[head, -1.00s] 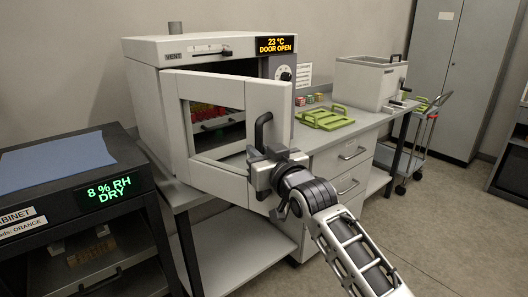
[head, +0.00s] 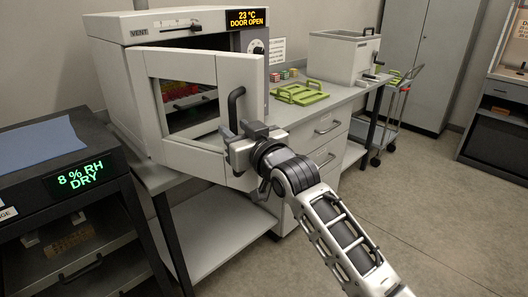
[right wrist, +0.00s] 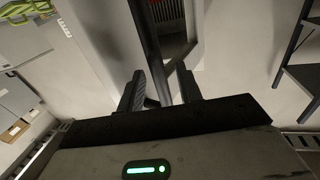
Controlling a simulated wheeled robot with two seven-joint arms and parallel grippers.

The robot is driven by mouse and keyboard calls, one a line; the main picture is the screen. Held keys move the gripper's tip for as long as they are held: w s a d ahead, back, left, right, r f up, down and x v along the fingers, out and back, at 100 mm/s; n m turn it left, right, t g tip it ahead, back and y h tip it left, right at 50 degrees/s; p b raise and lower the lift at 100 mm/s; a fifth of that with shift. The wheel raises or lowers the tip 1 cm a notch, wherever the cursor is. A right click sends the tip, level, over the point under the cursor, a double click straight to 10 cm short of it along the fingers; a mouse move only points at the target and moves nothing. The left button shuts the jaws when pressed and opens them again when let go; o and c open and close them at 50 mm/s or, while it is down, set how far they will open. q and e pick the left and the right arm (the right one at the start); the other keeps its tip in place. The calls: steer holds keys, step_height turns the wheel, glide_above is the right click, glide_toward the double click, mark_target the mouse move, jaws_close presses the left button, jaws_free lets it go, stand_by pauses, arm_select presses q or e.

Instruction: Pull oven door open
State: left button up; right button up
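The oven (head: 108,75) is a white box on the bench at the left of the head view, and its display (head: 247,17) reads 23 °C, DOOR OPEN. Its windowed door (head: 242,75) stands ajar, with the dark inside showing above it. The dark vertical handle (head: 234,105) is at the door's right side. My right gripper (head: 240,140) is at the handle's lower part. In the right wrist view, its fingers (right wrist: 164,90) are apart, with the handle bar (right wrist: 148,35) between them, nearer the left finger; contact is unclear. My left gripper is out of view.
A black dry cabinet (head: 60,165) stands at the front left. Green trays (head: 300,93), small colored pieces and a grey tank (head: 338,58) are on the bench right of the oven. A cart (head: 385,125) stands beyond. Floor (head: 430,210) at right is clear.

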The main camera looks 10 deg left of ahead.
steer(key=b+v, duration=0.1)
steer(key=v, duration=1.2)
steer(key=shift+s, duration=0.35)
steer(key=shift+d, duration=0.15)
